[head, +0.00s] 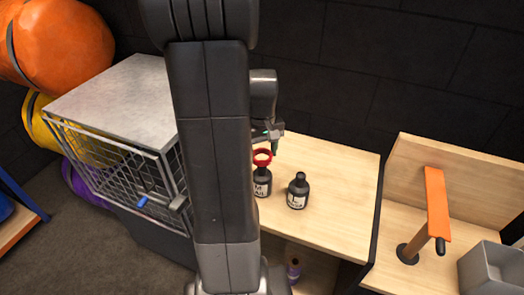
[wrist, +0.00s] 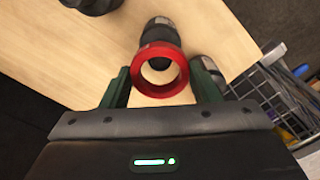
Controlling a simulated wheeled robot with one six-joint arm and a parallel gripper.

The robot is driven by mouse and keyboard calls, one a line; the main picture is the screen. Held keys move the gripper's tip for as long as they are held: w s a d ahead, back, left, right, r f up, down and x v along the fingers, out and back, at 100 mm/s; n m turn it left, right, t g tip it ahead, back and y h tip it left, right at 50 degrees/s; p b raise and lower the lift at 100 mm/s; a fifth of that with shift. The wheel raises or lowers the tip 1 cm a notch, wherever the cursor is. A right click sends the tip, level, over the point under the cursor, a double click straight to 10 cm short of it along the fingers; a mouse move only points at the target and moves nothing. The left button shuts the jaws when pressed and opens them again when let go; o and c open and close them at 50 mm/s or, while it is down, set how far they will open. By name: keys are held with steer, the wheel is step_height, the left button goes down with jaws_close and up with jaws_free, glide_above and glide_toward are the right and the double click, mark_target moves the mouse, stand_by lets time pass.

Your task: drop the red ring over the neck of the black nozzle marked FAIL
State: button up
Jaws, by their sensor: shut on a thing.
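My gripper (wrist: 161,80) is shut on the red ring (wrist: 160,52), whose open hole shows between the green fingers. In the head view the ring (head: 262,153) appears just above a black nozzle (head: 262,188), with a white label that seems to end in "AIL". That nozzle (wrist: 158,26) lies just beyond the ring in the wrist view; the ring is not visibly around its neck. A second black nozzle (head: 298,192) stands upright to its right, its label too small to read. A third dark nozzle (wrist: 208,70) shows partly behind the right finger.
The nozzles stand on a light wooden table (head: 340,185). A wire cage (head: 115,160) with a grey top is on the left. An orange stand (head: 437,205) and a grey bin (head: 490,270) are on the right. The table's right part is clear. My arm hides the table's left part.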

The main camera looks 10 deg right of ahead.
steer(key=shift+f+b, duration=0.45)
steer(key=shift+f, duration=0.2)
stand_by(1.2)
steer(key=shift+f+b, duration=0.35)
steer(key=shift+f, duration=0.15)
steer(key=shift+f, duration=0.25)
steer(key=shift+f+b, duration=0.4)
steer(key=shift+b, duration=0.1)
steer(key=shift+f, duration=0.15)
stand_by(0.5)
steer(key=shift+f+b, duration=0.45)
stand_by(0.5)
steer(key=o, duration=1)
steer(key=shift+o, duration=0.2)
